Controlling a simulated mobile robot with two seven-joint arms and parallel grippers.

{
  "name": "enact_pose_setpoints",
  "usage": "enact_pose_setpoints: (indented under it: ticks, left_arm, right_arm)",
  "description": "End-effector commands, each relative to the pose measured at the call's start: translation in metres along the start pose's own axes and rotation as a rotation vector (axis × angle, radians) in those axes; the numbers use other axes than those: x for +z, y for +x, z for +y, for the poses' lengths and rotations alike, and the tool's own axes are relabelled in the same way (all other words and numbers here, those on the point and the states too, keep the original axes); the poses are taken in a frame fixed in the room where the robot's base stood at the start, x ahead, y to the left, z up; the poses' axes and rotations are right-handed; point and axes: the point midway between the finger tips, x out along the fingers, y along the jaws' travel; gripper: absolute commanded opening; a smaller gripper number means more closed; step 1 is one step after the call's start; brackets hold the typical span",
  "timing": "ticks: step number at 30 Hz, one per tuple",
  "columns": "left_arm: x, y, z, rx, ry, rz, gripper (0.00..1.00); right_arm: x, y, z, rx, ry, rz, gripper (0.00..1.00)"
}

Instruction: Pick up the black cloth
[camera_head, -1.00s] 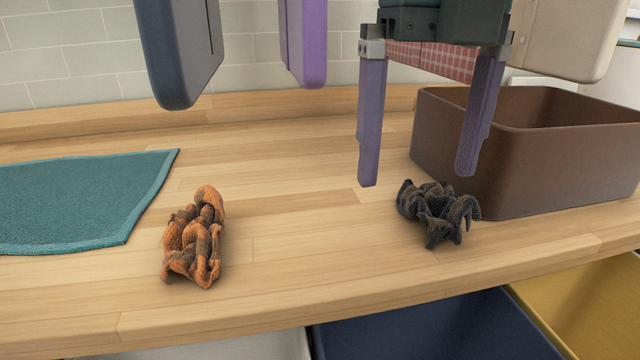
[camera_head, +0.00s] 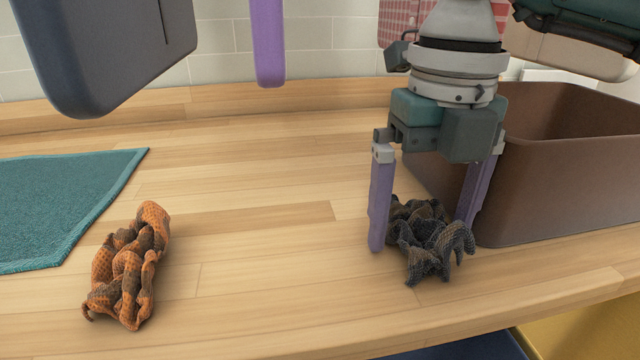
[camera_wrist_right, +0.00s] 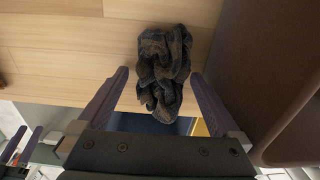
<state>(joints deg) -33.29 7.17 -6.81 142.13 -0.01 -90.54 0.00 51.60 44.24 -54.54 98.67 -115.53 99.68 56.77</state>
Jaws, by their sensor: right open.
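The black cloth (camera_head: 430,248) lies crumpled on the wooden counter, beside the brown bin. In the right wrist view the dark cloth (camera_wrist_right: 163,72) shows between and beyond the fingertips. My right gripper (camera_head: 423,235) points down over the cloth with its purple fingers apart. One finger is left of the cloth, the other is at its right, partly behind it. The fingers straddle the cloth without closing on it. My left arm shows at the upper left as a dark link and a purple finger (camera_head: 268,45); its jaw state cannot be made out.
The brown bin (camera_head: 570,190) stands close to the right of the cloth. An orange and brown cloth (camera_head: 130,265) lies at the left front, and a teal towel (camera_head: 60,205) lies flat behind it. Blue and yellow bins sit below the counter's front edge. The middle of the counter is clear.

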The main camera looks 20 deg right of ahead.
Motion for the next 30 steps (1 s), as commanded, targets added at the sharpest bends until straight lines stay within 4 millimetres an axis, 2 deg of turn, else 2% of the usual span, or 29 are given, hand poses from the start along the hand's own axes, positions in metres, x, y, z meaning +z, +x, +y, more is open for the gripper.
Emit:
enact_pose_setpoints:
  ticks: [3,9,30]
  left_arm:
    - [0.0003,0.0006,0.0000,0.000,0.001,0.000,0.50]
    - [0.0002,0.0005,0.0002,0.000,0.001,0.000,0.50]
    - [-0.0006,0.0005,0.0030,0.008,-0.009,0.002,0.50]
  right_arm:
    - [-0.0003,0.0070,0.0004,0.001,-0.001,0.000,1.00]
    - [-0.0001,0.0068,0.0004,0.001,-0.001,0.000,0.99]
    - [0.0000,0.0064,0.0004,0.001,0.000,0.000,0.20]
